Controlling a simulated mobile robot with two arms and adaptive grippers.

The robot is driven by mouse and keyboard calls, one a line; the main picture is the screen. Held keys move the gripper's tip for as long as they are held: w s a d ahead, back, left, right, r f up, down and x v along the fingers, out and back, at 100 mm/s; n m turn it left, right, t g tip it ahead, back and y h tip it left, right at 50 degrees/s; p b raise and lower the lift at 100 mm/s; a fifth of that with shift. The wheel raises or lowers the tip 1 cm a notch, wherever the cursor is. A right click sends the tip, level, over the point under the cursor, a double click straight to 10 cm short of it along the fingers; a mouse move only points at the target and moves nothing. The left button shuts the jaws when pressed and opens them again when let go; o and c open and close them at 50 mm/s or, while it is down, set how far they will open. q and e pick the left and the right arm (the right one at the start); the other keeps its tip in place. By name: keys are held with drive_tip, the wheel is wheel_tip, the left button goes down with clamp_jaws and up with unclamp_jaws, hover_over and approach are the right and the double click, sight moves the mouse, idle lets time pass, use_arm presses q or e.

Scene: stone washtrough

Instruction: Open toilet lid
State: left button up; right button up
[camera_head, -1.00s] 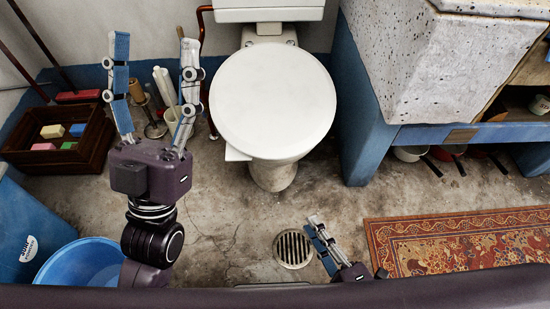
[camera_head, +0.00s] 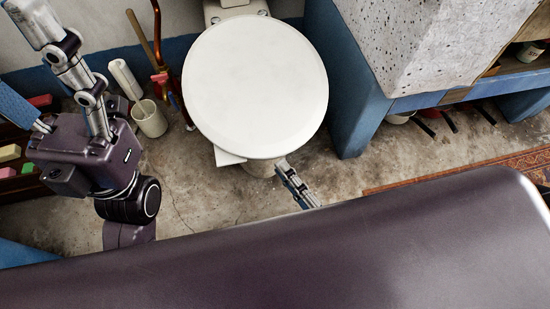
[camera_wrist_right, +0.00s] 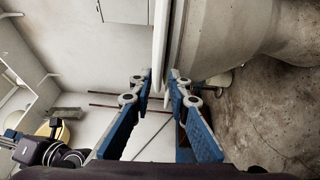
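The white round toilet lid (camera_head: 255,88) is down over the bowl in the head view. In the right wrist view, the lid (camera_wrist_right: 160,40) shows edge-on, with the grey-white bowl (camera_wrist_right: 225,40) to its right. My right gripper (camera_head: 297,184) is at the lid's front edge, its base hidden behind my body. In the right wrist view, its fingers (camera_wrist_right: 160,73) are apart, one on each side of the lid's rim; I cannot tell whether they touch it. My left gripper (camera_head: 50,90) is open and empty at the left, its fingertips partly out of frame.
A white tank (camera_head: 236,8) stands behind the lid. A blue-based stone trough (camera_head: 345,95) stands close on the right. A patterned rug (camera_head: 520,160) lies at the right.

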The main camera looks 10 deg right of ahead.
drive_tip(key=x, duration=0.3)
drive_tip(key=shift+w+a+b, duration=0.15)
drive_tip(key=shift+w+b, duration=0.1)
drive_tip(key=shift+b, duration=0.15)
clamp_jaws()
